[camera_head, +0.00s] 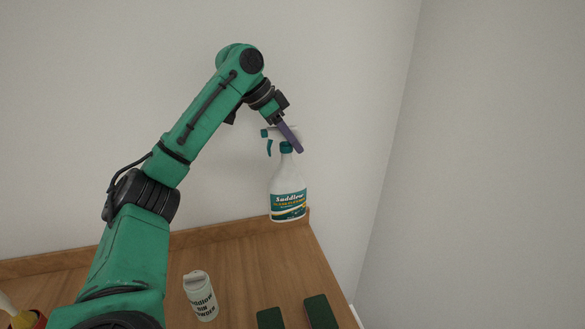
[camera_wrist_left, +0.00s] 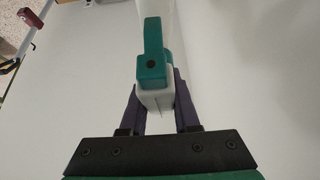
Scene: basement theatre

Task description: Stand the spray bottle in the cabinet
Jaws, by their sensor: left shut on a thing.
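The spray bottle (camera_head: 288,193) is white with a teal collar and trigger and a printed label. It hangs upright at the back right corner of the wooden surface, in front of the wall. Whether its base touches the surface, I cannot tell. My left gripper (camera_head: 292,143) is shut on its spray head from above. In the left wrist view, the purple fingers of my left gripper (camera_wrist_left: 158,98) are on both sides of the white spray head, with the teal trigger (camera_wrist_left: 152,58) in front. My right gripper is not in view. I cannot make out a cabinet interior.
A white powder container (camera_head: 201,297) stands on the wooden surface (camera_head: 240,262). Two dark green blocks (camera_head: 320,311) lie at the front right. A red and yellow thing (camera_head: 24,318) shows at the bottom left. A raised wooden lip runs along the back edge.

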